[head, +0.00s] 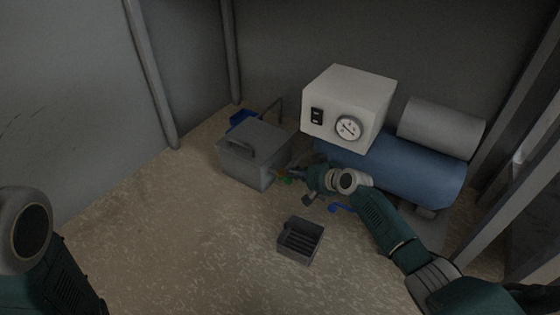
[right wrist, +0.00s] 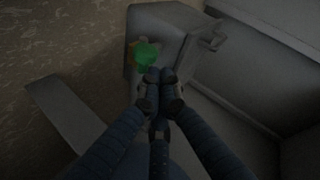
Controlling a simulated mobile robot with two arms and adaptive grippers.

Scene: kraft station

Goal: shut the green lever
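The green lever (head: 288,181) is a small green piece low beside the right side of the grey box with a handle (head: 239,174). In the right wrist view the green lever (right wrist: 146,55) shows as a round green end with a yellowish part behind it. My right gripper (head: 296,173) is right by the lever. In the right wrist view its fingertips (right wrist: 160,75) are together with nothing visible between them, just below the green end. I cannot tell whether they touch it. Only a link of my left arm shows at the lower left; its gripper is out of view.
A white box with a gauge (head: 371,96) stands above a blue tank (head: 425,178), with a grey cylinder (head: 440,127) beside it. A blue lever (head: 341,208) lies low under my right arm. A small dark tray (head: 287,251) sits in front. The floor at left is clear.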

